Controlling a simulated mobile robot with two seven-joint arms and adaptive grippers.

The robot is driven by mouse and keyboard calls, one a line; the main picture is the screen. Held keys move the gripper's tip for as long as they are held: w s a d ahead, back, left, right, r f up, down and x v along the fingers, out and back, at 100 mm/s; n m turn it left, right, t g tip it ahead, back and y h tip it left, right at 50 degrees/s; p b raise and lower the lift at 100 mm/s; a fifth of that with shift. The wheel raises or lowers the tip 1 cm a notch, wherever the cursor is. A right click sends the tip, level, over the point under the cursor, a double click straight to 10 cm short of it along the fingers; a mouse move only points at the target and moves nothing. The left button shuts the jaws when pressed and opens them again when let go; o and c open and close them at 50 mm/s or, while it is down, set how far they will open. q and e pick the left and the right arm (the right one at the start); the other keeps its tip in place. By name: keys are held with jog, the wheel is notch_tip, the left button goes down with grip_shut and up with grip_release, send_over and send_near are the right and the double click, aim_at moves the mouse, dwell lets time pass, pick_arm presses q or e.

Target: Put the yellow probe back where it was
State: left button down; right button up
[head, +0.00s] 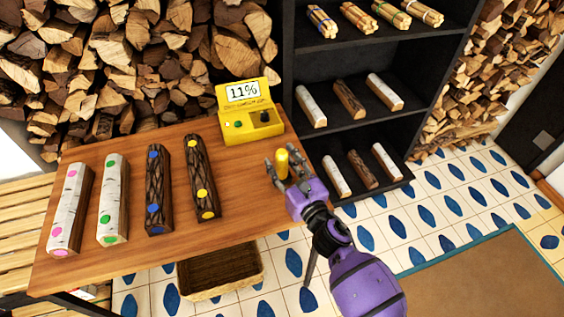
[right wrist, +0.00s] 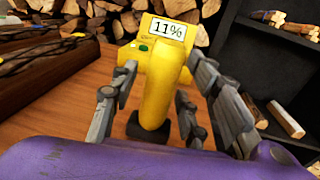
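The yellow probe (head: 282,163) is upright between the fingers of my right gripper (head: 283,174), above the right end of the wooden table. The meter also shows behind the probe in the right wrist view (right wrist: 157,38), partly hidden. My left gripper is out of view.
Several logs lie on the table (head: 130,262): white with pink dots (head: 70,208), white with green dots (head: 113,198), dark with blue dots (head: 158,190), dark with yellow dots (head: 202,178). A dark shelf (head: 345,58) stands behind right. A basket (head: 222,272) is below the table's front edge.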

jog(key=shift+r, duration=0.3)
jog(key=v, duration=0.7)
jog(key=b+v, duration=0.1)
jog(key=v, duration=0.3)
jog(key=shift+f, duration=0.25)
jog(key=shift+s+d+r, duration=0.1)
jog(key=shift+s+d, duration=0.15)
jog(key=shift+s, duration=0.15)
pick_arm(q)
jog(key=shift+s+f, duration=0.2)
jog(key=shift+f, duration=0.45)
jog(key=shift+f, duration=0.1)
